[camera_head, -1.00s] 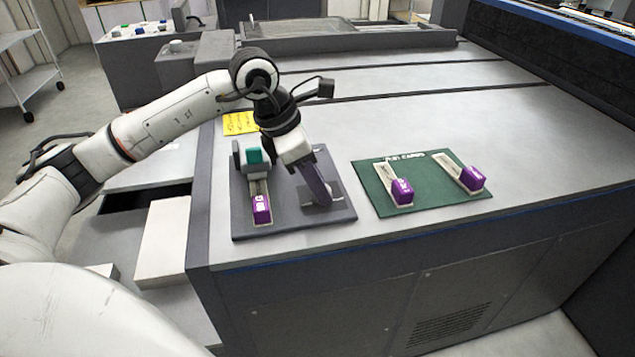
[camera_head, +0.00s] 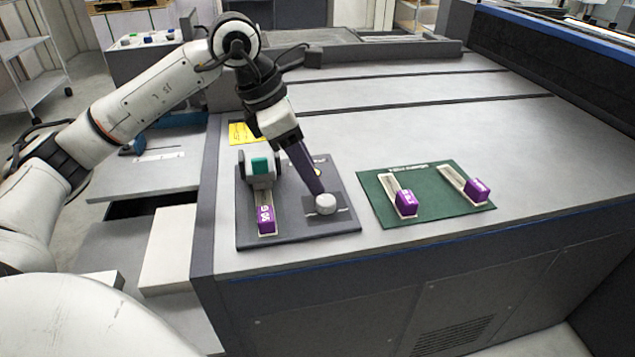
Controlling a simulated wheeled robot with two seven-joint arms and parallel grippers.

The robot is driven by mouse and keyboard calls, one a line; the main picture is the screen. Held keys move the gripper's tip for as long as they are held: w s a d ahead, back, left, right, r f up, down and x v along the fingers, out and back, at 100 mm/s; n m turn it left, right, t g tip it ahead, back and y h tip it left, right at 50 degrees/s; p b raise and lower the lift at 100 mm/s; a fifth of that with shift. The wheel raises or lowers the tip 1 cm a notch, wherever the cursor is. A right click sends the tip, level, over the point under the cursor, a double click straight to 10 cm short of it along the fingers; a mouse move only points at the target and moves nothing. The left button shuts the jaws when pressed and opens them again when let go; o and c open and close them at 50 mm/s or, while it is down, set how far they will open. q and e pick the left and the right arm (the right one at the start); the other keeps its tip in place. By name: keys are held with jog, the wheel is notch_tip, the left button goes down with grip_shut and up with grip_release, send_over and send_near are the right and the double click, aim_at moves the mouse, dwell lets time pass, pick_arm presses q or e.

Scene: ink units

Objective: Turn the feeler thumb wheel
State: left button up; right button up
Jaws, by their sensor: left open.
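A round, light grey knob (camera_head: 326,204) sits on a dark square near the front right of a dark grey base plate (camera_head: 290,236). It looks like the thumb wheel. My left gripper (camera_head: 316,183) comes down from the upper left, its fingers just behind and above the knob. I cannot tell whether they touch it. The fingers overlap from this angle, and nothing shows held between them. Left of it on the plate stands a grey unit with a green block (camera_head: 260,166), with a purple labelled block (camera_head: 266,220) in a pale slot in front. My right gripper is out of view.
A green mat (camera_head: 430,211) to the right holds two pale strips with purple blocks (camera_head: 406,203) (camera_head: 477,190). A yellow note (camera_head: 241,134) lies behind the base plate. The grey machine top (camera_head: 430,130) beyond is clear.

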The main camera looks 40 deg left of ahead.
aim_at(326, 200)
pick_arm(q)
jog(key=v, duration=0.3)
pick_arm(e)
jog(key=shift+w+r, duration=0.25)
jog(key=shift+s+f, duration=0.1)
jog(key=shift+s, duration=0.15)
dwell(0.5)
pick_arm(q)
jog(key=w+d+n+g+y+p, duration=0.35)
jog(key=n+p, duration=0.85)
jog(key=n, duration=0.6)
jog(key=shift+h, duration=0.35)
jog(key=f, duration=0.6)
jog(key=f+p, duration=0.1)
jog(key=f, duration=0.2)
jog(key=shift+a+f, duration=0.25)
jog(key=shift+a, duration=0.1)
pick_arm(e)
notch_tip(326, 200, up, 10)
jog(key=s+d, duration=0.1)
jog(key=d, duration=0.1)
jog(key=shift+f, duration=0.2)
